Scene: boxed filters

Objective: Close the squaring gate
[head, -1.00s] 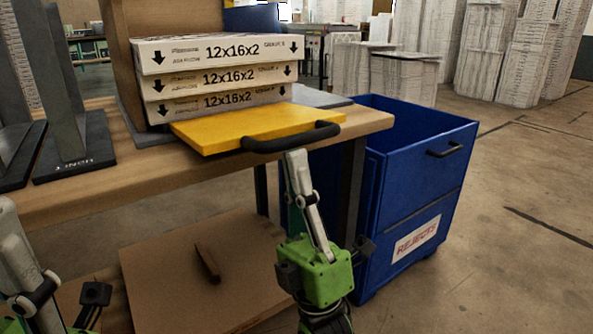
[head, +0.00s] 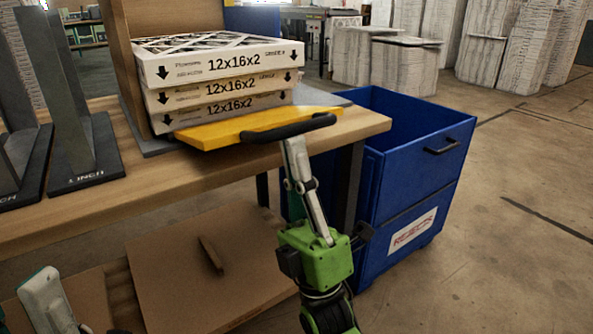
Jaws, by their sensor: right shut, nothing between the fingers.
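The squaring gate is a yellow panel (head: 235,128) with a black bar handle (head: 288,128), at the front of a stack of boxed filters (head: 220,85) on the wooden bench. It lies near flat, its handle edge tipped slightly up, and the stack's front stays mostly in sight. My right gripper (head: 291,149) is shut and empty, its fingertips just under the handle; they appear to touch it, though the exact contact is hard to see. My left gripper (head: 45,298) is only partly in view at the bottom left; its fingertips are unclear.
The wooden bench (head: 50,212) carries dark metal stands (head: 80,120) at left. A blue rejects bin (head: 415,190) stands close to the right of my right arm. Cardboard sheets (head: 170,270) lie below the bench. The floor at right is clear.

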